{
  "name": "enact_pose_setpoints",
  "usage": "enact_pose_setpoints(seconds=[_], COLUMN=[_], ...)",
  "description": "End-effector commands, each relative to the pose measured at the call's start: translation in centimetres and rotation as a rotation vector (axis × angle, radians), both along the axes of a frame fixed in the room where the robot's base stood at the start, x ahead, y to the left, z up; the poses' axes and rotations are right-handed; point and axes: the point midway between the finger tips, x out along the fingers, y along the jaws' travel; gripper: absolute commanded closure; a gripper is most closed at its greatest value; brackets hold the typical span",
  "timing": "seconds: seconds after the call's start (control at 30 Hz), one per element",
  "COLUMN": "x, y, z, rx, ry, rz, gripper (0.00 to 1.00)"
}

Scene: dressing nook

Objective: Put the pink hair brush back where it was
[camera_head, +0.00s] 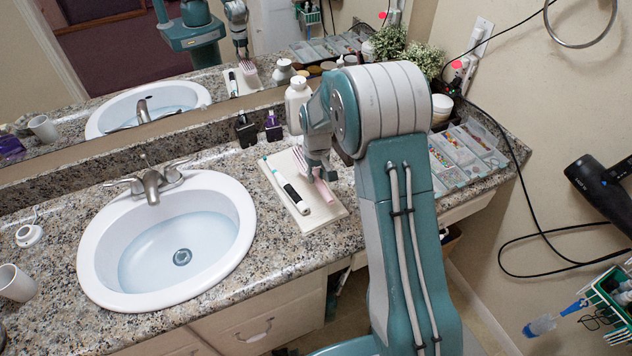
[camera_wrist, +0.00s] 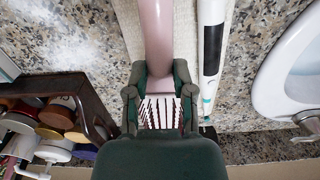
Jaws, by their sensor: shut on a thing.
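The pink hair brush (camera_wrist: 156,35) is between the fingers of my gripper (camera_wrist: 160,100) in the wrist view, its pale bristles showing between them and its handle running away from my palm. In the head view the brush (camera_head: 323,187) is over the right part of a cream towel (camera_head: 333,213) on the counter. My gripper (camera_head: 318,168) is shut on it, low over the towel. I cannot tell whether the brush touches the towel. A white and black electric toothbrush (camera_head: 291,192) lies on the towel, left of the brush and apart from it.
A sink (camera_head: 215,268) of water is left of the towel. A white bottle (camera_head: 297,100) and small dark holders (camera_head: 246,131) stand behind. A clear organizer (camera_head: 468,150) is at the right. Some granite counter (camera_head: 285,250) before the towel is bare.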

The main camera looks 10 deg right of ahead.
Motion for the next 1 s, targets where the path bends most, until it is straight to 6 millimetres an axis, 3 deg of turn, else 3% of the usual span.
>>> enact_pose_setpoints(seconds=[0.2,0.37,0.6,0.9,0.93,1.0], x=[2.2,2.9,2.9,2.9,2.9,2.9], y=[-0.3,-0.5,-0.6,-0.5,-0.5,-0.4], z=[-2.7,-3.5,-6.6,-6.8,-6.7,-6.7], rx=[-0.002,-0.001,0.000,-0.001,-0.001,-0.001], ry=[-0.001,-0.001,0.000,-0.001,-0.001,-0.001], rz=[0.001,0.000,0.000,0.001,0.001,0.001], gripper=[1.00,1.00,1.00,1.00,0.55,0.34])
